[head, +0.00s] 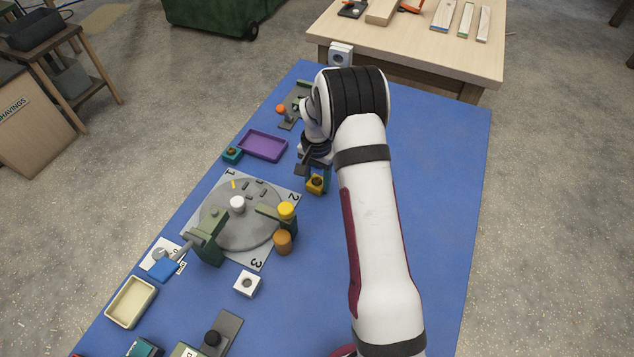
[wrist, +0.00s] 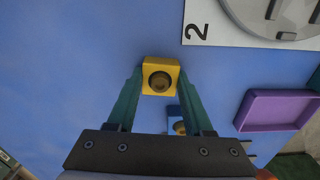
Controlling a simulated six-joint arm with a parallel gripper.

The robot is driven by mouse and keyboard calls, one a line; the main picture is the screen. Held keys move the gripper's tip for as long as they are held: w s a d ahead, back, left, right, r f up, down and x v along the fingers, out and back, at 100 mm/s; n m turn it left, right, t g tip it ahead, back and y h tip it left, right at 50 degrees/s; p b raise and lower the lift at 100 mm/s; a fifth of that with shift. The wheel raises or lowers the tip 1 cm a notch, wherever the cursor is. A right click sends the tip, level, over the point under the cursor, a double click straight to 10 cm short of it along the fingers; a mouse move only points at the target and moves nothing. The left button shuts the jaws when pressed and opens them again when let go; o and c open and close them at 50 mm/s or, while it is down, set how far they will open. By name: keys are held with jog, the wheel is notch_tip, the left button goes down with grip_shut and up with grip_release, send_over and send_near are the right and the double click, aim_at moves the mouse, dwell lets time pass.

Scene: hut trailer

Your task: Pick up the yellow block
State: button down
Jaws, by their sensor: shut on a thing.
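The yellow block (head: 316,184) has a dark round hole or knob in its face. In the head view it is at the end of my arm, right of the grey turntable. In the wrist view the yellow block (wrist: 149,66) sits between the tips of two teal fingers. My gripper (wrist: 160,78) is shut on it, one finger on each side. In the head view my gripper (head: 316,173) is partly covered by my own wrist. Whether the block touches the blue mat or hangs just above it, I cannot tell.
A purple tray (head: 263,145) and a teal block (head: 232,155) lie to the left. The turntable (head: 240,225) carries a white knob, with a yellow-topped post (head: 287,211) close by. A blue block (wrist: 175,113) shows between my fingers, nearer the palm. The mat's right side (head: 440,190) is clear.

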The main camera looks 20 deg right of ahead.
jog(key=r, duration=0.4)
jog(key=shift+s+d+r, duration=0.15)
jog(key=shift+d+r, duration=0.05)
jog(key=shift+r, duration=0.1)
jog(key=s+d+r, duration=0.7)
jog(key=s+d, duration=0.1)
jog(key=s+a+r+n, duration=0.3)
jog(key=a+r+n, duration=0.7)
jog(key=a+r, duration=0.75)
jog(key=s+d+f+n, duration=0.2)
jog(key=d+f+n, duration=0.7)
jog(key=d+f, duration=0.75)
send_over(317, 208)
notch_tip(317, 208, down, 8)
jog(key=shift+s+f, duration=0.15)
jog(key=shift+f, duration=2.05)
